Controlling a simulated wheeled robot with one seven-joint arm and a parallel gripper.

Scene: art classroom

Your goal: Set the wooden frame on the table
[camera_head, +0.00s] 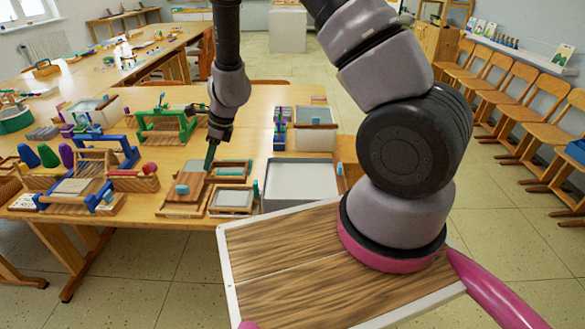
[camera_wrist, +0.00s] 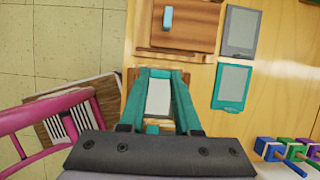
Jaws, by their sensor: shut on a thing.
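The wooden frame, with a pale grey panel and brown edges, shows between my teal fingers in the wrist view (camera_wrist: 159,98). In the head view, a matching wooden-edged frame (camera_head: 233,200) appears at the front edge of the table (camera_head: 262,100). The fingers hide part of the frame. I cannot tell whether it touches the tabletop.
A brown wooden piece with a teal handle (camera_wrist: 200,30) lies close beside. Two grey-panelled frames (camera_wrist: 241,31) (camera_wrist: 232,87) lie farther in. A large grey tray (camera_head: 300,183) stands to the right in the head view. Coloured looms (camera_head: 167,125) crowd the left.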

